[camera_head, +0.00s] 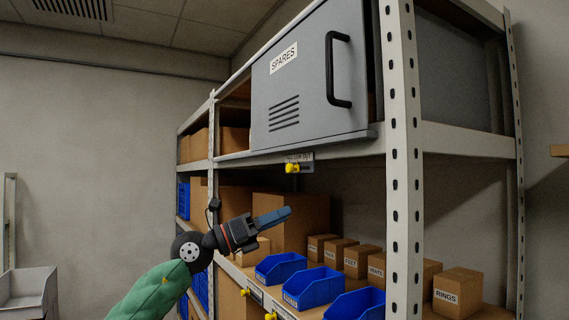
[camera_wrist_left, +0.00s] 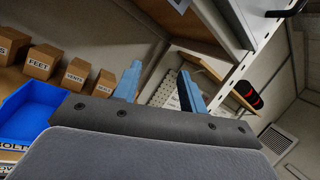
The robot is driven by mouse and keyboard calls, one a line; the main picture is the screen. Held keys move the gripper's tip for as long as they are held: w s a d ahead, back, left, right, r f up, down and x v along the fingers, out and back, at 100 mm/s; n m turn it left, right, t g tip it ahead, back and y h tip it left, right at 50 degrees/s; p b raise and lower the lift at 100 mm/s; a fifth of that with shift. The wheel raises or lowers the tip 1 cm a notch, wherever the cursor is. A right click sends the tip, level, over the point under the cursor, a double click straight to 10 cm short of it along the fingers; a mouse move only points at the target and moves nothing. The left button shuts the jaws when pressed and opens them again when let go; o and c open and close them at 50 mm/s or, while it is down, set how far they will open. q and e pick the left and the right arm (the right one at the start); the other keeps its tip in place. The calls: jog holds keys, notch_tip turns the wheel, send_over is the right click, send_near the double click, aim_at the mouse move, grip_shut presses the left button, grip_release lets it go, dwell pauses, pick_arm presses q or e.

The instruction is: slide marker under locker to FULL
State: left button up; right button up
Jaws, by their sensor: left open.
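The grey locker (camera_head: 315,80) labelled SPARES stands on the upper shelf with its door shut and a black handle on its right side. Under it, a yellow marker (camera_head: 292,168) sits on the shelf's front edge, against the left part of a small label strip (camera_head: 307,163). The strip's lettering is too small to read. My left gripper (camera_head: 288,213) is below the marker, apart from it, with blue fingers pointing right. In the left wrist view the two fingers (camera_wrist_left: 160,74) are spread with nothing between them. My right gripper is not in view.
Blue bins (camera_head: 314,286) and labelled cardboard boxes (camera_head: 357,262) fill the lower shelf. More yellow markers (camera_head: 271,316) sit along its front edge. A perforated rack post (camera_head: 403,160) stands to the right. The space between gripper and upper shelf edge looks clear.

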aim_at(287, 168)
pick_arm(q)
jog(key=w+a+r+m+t+y+p, duration=0.2)
jog(key=a+r+y, duration=0.35)
jog(key=r, duration=0.55)
jog(key=p+x, duration=0.2)
jog(key=x, duration=0.1)
jog(key=p+x, duration=0.2)
jog(key=x, duration=0.2)
jog(key=shift+w+r, duration=0.2)
jog(key=shift+r, duration=0.05)
jog(key=shift+w+d+f, duration=0.1)
jog(key=shift+w+d, duration=0.15)
jog(key=shift+d, duration=0.15)
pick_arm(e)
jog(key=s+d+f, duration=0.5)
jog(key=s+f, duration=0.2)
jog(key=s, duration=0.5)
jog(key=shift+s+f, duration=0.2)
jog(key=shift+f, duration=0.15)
